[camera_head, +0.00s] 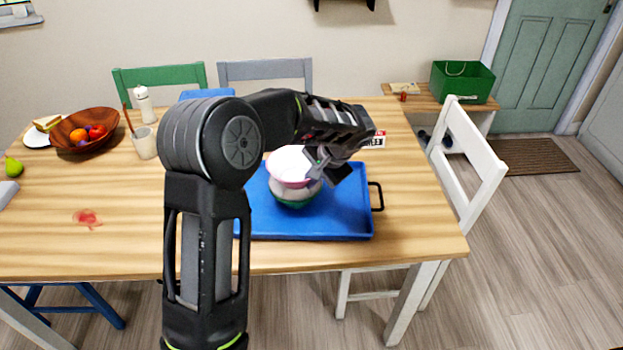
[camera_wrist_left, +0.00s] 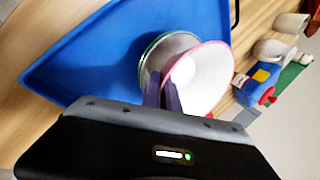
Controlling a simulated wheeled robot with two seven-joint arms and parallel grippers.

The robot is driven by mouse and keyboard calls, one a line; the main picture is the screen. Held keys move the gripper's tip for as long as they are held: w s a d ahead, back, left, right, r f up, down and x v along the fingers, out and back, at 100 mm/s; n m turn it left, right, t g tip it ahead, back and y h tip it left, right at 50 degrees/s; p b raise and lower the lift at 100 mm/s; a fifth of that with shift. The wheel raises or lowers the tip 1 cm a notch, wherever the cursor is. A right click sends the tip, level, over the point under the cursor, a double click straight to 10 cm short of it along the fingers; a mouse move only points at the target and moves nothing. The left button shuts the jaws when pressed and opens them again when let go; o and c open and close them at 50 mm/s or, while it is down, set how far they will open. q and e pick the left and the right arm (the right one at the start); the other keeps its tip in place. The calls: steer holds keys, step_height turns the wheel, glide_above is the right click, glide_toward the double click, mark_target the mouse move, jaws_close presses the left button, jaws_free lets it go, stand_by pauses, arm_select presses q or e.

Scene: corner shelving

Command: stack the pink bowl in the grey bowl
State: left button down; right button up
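The pink bowl (camera_head: 287,167), white inside with a pink rim, is over the grey bowl (camera_head: 291,189) on the blue tray. A green bowl (camera_head: 296,203) is under the grey one. My left gripper (camera_head: 318,164) reaches in from above right, at the pink bowl's rim. In the left wrist view, its two fingers (camera_wrist_left: 166,97) are close together with the wall of the pink bowl (camera_wrist_left: 207,80) between them. The grey bowl (camera_wrist_left: 172,47) shows partly behind the pink one there. Whether the pink bowl touches the grey bowl is unclear. My right gripper is out of view.
The blue tray (camera_head: 340,222) has dark handles and lies near the table's front right. A wooden fruit bowl (camera_head: 83,146) and a beige cup (camera_head: 145,143) stand left. A white chair (camera_head: 463,165) is right of the table. The table's left front is mostly clear.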

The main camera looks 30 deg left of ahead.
arm_select(q)
steer(key=shift+f, duration=0.2)
steer(key=c, duration=1.6)
jaws_free()
steer(key=shift+r, duration=0.1)
steer(key=shift+r+p, duration=0.45)
steer(key=shift+r, duration=0.05)
steer(key=v, duration=1.2)
steer(key=shift+d, duration=0.1)
